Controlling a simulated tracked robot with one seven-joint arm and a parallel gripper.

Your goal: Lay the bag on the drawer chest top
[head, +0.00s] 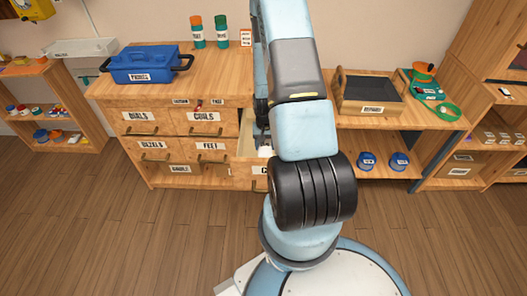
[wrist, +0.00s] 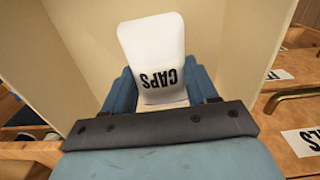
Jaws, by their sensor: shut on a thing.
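A white bag (wrist: 152,45) with a black CAPS label shows in the wrist view, inside an open drawer with pale walls (wrist: 85,35). My gripper (wrist: 162,92) has its two blue fingers on either side of the bag and is shut on it. In the head view a small white bit of the bag (head: 265,151) shows in the pulled-out drawer (head: 246,135); my arm hides the rest and my gripper. The drawer chest (head: 180,175) is wooden, with a flat top (head: 215,80).
On the chest top stand a blue PHONES box (head: 145,68) at the left and two bottles with coloured caps (head: 197,32) at the back. Bare top lies between the box and my arm. A wooden tray (head: 370,92) stands on the bench to the right.

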